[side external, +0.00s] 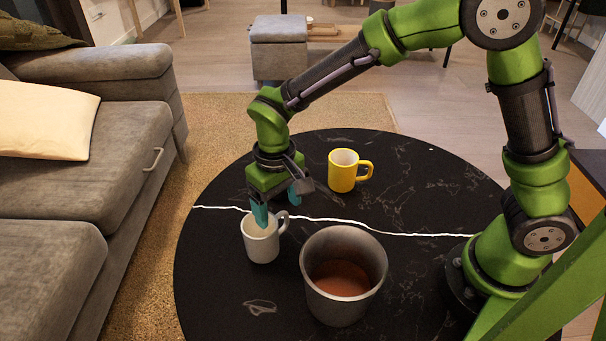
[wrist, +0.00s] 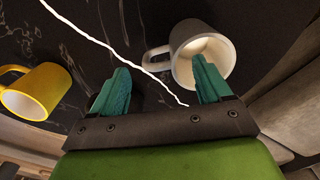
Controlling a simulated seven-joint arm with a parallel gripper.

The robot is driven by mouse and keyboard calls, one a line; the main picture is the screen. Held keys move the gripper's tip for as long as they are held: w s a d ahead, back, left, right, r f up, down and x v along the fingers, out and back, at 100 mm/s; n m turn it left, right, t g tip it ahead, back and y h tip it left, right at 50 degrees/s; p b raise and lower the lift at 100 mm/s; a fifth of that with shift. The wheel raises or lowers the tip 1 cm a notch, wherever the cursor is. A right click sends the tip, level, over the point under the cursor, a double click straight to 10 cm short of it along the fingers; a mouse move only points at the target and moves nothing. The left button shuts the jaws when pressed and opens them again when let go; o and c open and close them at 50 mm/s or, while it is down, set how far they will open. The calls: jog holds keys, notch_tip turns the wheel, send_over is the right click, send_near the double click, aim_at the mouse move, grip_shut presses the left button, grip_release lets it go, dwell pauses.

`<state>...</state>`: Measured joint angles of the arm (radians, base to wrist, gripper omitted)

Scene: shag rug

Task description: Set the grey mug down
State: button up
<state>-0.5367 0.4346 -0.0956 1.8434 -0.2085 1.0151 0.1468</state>
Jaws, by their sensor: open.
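The grey mug (side external: 261,243) stands upright on the black round table (side external: 225,290), near its left side, with its handle toward the upper right. In the wrist view the mug (wrist: 188,72) looks pale and empty, with its handle (wrist: 155,60) on the left. My gripper (side external: 277,204) is open, with teal fingers, just above the mug. In the wrist view, one finger of my gripper (wrist: 160,88) overlaps the mug's rim and opening; the other is to the left, beyond the handle. Whether a finger touches the mug I cannot tell.
A large grey pot (side external: 343,295) with brown contents stands close to the right of the mug. A yellow mug (side external: 343,171) stands farther back and also shows in the wrist view (wrist: 38,92). A grey sofa (side external: 130,150) is left of the table. The table's front left is clear.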

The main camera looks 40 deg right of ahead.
notch_tip(320, 180, up, 5)
jog(key=shift+r, duration=0.15)
jog(key=s+d+r+m+t+y, duration=0.2)
jog(key=s+d+r+m+t, duration=0.2)
jog(key=s+d+r+t, duration=0.3)
jog(key=s+d+r, duration=0.4)
jog(key=s+d, duration=0.2)
jog(key=d, duration=0.2)
jog(key=shift+r, duration=0.25)
